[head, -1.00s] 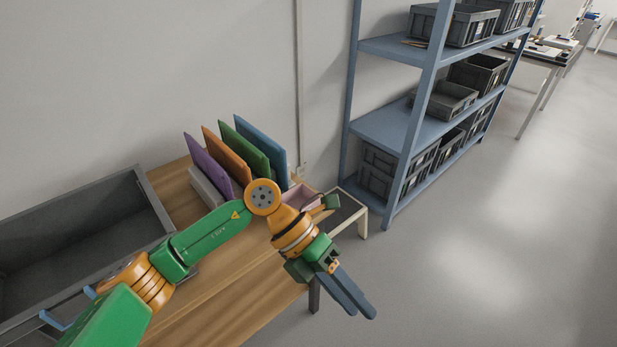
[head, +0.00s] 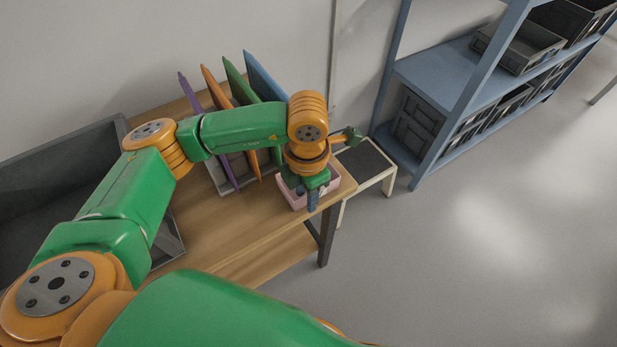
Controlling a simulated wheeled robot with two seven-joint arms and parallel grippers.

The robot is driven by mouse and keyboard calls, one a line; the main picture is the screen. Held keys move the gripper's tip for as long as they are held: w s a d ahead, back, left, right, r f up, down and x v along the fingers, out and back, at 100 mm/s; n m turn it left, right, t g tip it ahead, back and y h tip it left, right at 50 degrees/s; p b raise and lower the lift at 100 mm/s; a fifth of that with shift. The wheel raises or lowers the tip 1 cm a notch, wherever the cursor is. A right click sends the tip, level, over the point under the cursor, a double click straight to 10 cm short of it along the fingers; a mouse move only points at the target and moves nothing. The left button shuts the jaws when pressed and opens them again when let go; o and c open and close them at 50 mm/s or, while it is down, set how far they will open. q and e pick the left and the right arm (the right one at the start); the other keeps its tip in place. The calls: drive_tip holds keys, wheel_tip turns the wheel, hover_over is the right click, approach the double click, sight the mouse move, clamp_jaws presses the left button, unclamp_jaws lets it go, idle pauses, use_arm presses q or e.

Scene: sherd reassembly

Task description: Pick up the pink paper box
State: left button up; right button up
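The pink paper box (head: 335,182) stands near the right end of the wooden table. It is open at the top and partly hidden by my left arm's wrist and gripper. My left gripper (head: 309,200) points down over the box, its fingers overlapping the box in the picture. I cannot tell whether the fingers are inside the box or touching its wall, nor how far apart they are. My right gripper is not in view.
Purple, orange, green and blue panels (head: 264,80) stand upright in a rack behind my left arm. A grey bin (head: 60,160) is at the left. A small stool (head: 365,160) and a blue shelf (head: 440,70) with grey crates stand right of the table (head: 235,235).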

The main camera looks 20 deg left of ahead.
use_arm(q)
drive_tip(key=shift+w+f, duration=0.2)
drive_tip(key=shift+f, duration=0.35)
drive_tip(key=shift+r, duration=0.1)
clamp_jaws()
idle(0.9)
